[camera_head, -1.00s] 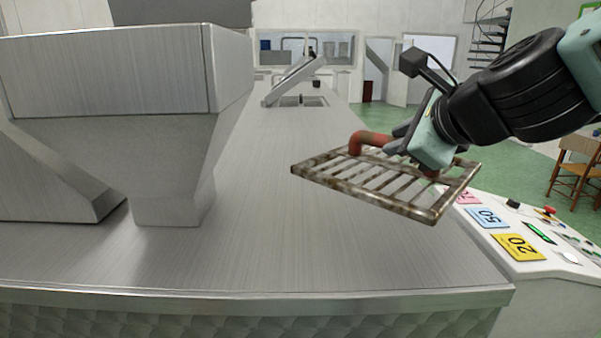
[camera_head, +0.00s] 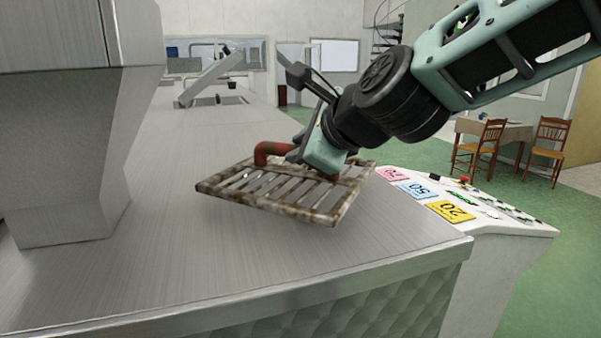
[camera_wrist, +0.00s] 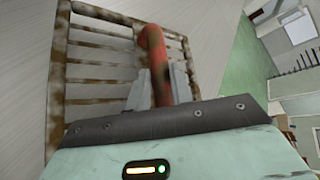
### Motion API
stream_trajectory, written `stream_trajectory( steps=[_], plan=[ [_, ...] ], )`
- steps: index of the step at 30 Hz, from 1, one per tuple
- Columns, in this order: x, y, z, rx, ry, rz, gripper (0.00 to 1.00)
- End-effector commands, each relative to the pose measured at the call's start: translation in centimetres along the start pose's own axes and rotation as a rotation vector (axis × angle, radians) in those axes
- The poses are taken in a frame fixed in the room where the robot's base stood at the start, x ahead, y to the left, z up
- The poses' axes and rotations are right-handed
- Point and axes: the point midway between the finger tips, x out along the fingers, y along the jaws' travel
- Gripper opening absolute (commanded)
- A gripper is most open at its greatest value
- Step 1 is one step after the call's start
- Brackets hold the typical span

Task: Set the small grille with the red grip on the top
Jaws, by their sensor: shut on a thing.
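The small grille (camera_head: 283,192) is a rusty rectangular frame with several bars. It is held above the steel counter, slightly tilted. Its red grip (camera_head: 270,148) is an arched, worn handle across the grille. My gripper (camera_head: 312,160) is shut on the red grip from above. In the wrist view the fingers (camera_wrist: 160,88) stand on either side of the red grip (camera_wrist: 155,55), with the grille (camera_wrist: 95,62) below and to the left. Part of the grip is hidden by the gripper. Which surface "the top" means I cannot tell from these views.
The steel counter (camera_head: 185,150) runs back to a sink area (camera_head: 215,100). A large metal hopper (camera_head: 65,150) stands at the left. A panel with coloured numbered labels (camera_head: 450,210) is at the right. A table and chairs (camera_head: 490,145) stand further back on green floor.

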Motion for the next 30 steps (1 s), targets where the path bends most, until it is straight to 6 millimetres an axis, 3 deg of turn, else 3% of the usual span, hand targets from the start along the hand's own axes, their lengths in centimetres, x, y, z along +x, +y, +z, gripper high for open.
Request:
stream_trajectory(
  steps=[4,13,14,16,25,30],
  plan=[
    [1.1,1.5,-1.3,-0.001,-0.001,-0.002,0.0],
    [1.1,1.6,-1.4,-0.001,0.0,-0.001,0.0],
    [1.2,1.7,-1.4,-0.001,0.001,0.002,0.28],
    [1.2,1.7,-1.4,-0.001,0.001,0.002,0.44],
    [1.0,1.7,-1.4,0.0,0.001,0.001,0.44],
    [-0.8,1.5,-1.3,0.001,0.0,-0.002,0.44]
  ],
)
